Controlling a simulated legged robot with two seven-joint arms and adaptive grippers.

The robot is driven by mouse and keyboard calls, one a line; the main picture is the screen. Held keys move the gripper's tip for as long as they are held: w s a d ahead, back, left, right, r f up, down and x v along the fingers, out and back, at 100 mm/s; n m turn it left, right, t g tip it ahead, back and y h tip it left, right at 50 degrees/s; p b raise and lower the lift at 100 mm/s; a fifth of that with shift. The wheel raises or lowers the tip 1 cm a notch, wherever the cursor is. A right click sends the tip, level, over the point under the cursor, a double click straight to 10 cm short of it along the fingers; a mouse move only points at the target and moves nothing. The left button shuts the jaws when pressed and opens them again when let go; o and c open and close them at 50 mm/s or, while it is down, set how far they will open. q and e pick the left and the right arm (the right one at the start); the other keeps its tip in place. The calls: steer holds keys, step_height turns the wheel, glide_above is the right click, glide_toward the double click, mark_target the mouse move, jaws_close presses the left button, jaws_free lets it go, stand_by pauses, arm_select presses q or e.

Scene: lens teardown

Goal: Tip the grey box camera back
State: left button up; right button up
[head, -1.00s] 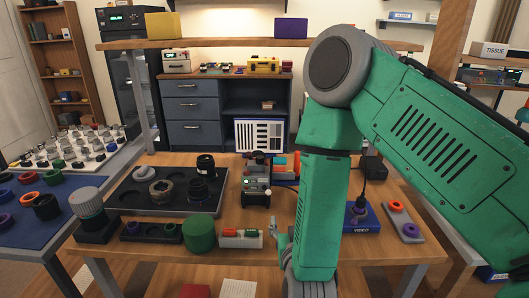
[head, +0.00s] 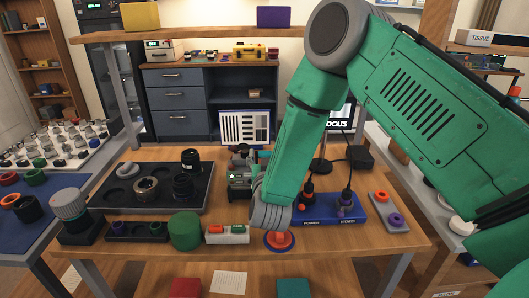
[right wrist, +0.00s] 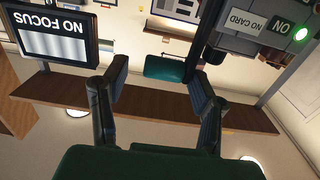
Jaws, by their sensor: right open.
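The grey box camera (head: 240,185) stands on the wooden table in the middle of the head view, a small boxy body with a greenish light on its front. My right gripper (right wrist: 160,74) is open, its two dark fingers spread with nothing held between them. In the head view my right wrist is just right of the camera's lower front and covers part of it; the fingers are hidden there, so contact cannot be told. In the right wrist view a dark box with a lit green lamp and "NO CARD" label (right wrist: 243,20) shows upside down. My left gripper is not in view.
A lens tray (head: 115,197) lies left of the camera, with a green cylinder (head: 185,230) in front. A "NO FOCUS" screen (right wrist: 48,36) shows in the right wrist view.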

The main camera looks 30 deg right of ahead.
steer(key=shift+x, duration=0.85)
steer(key=shift+w+a+r, duration=0.1)
steer(key=shift+a, duration=0.2)
steer(key=shift+c, duration=0.3)
jaws_close()
steer(key=shift+d, duration=0.1)
steer(key=shift+s, duration=0.25)
